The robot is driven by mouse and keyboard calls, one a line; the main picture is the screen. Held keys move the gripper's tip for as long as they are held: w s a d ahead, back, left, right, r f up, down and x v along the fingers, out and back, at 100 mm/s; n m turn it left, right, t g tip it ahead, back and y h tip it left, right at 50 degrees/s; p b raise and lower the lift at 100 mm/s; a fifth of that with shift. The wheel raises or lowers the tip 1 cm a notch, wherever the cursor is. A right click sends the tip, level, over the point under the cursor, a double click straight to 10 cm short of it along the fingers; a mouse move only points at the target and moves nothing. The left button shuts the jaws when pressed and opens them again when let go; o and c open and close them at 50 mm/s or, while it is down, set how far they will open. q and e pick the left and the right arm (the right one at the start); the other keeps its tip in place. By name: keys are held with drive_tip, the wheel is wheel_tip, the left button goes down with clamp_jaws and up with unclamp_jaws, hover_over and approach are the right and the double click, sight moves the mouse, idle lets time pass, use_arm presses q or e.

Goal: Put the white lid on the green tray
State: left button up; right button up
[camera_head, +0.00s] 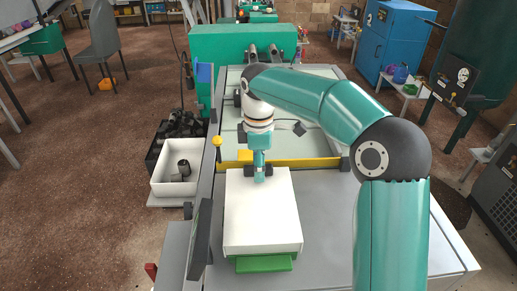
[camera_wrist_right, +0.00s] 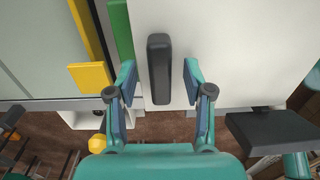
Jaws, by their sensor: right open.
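The white lid (camera_head: 262,215) is a box-shaped cover lying over the green tray (camera_head: 265,264), whose front lip sticks out below it. In the right wrist view the lid (camera_wrist_right: 235,45) fills the upper middle, with a green strip of the tray (camera_wrist_right: 121,35) along its left edge. A dark handle (camera_wrist_right: 158,65) stands on the lid. My right gripper (camera_head: 259,173) is over the lid's far end. Its fingers are apart on both sides of the handle, with gaps to it. Whether the lid is fully seated cannot be told. My left gripper is not in view.
A yellow bar (camera_head: 310,163) crosses the machine bed just behind the lid. A yellow-knobbed lever (camera_head: 217,142) stands to the left. A white bin (camera_head: 172,180) with dark parts is beside the machine. The grey table right of the lid (camera_head: 326,225) is clear.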

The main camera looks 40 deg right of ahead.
wheel_tip(320, 180, up, 11)
drive_tip(key=shift+r, duration=0.15)
idle(0.4)
